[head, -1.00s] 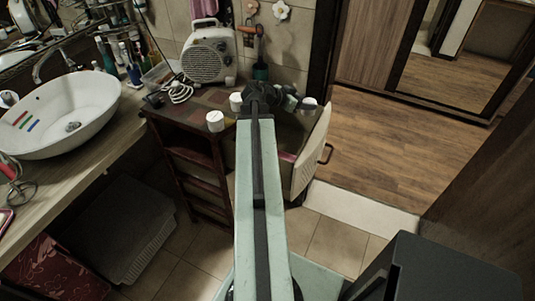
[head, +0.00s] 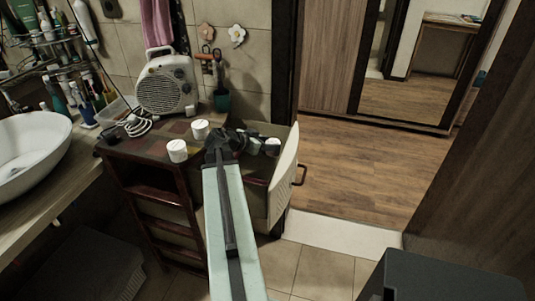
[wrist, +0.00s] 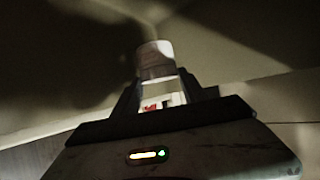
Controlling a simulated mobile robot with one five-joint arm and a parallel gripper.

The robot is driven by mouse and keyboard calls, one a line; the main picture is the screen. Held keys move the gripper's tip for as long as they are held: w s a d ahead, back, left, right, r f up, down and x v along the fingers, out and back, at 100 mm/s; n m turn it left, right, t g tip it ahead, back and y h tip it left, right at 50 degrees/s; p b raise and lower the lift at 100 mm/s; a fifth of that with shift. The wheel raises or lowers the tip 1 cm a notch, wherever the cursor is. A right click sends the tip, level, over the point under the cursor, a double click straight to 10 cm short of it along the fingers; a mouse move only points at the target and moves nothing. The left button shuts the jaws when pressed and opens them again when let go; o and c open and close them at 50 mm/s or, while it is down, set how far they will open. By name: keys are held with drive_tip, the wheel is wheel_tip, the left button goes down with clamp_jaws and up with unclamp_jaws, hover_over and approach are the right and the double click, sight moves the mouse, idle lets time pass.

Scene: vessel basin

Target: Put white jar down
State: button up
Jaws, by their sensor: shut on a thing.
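My gripper (head: 262,146) is shut on a white jar (head: 271,147), at the end of my arm over the open drawer (head: 256,195) of the dark cabinet. In the wrist view the held jar (wrist: 157,62) stands out between the fingers, with a white and red patch nearer the camera. I cannot see any surface touching its underside. Two more white jars, a nearer one (head: 178,151) and a farther one (head: 200,130), stand upright on the cabinet top (head: 150,155), left of my gripper. My arm hides part of the cabinet and drawer.
A white fan heater (head: 166,85) and a coiled white cable (head: 138,127) occupy the back of the cabinet top. A washbasin (head: 28,150) is at left. The pale drawer front (head: 285,175) stands out at right. Wooden floor (head: 360,170) beyond is clear.

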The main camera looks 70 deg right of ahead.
drive_tip(key=shift+f+b, duration=1.5)
drive_tip(key=shift+f, duration=0.55)
drive_tip(key=o, duration=1.4)
drive_tip(key=shift+r, duration=0.1)
drive_tip(key=shift+r+p, duration=0.25)
drive_tip(key=shift+p, duration=0.1)
drive_tip(key=shift+r+p, duration=0.65)
drive_tip(key=p+v, duration=0.3)
drive_tip(key=v, duration=0.4)
drive_tip(key=shift+a+f, duration=0.25)
drive_tip(key=shift+w, duration=0.15)
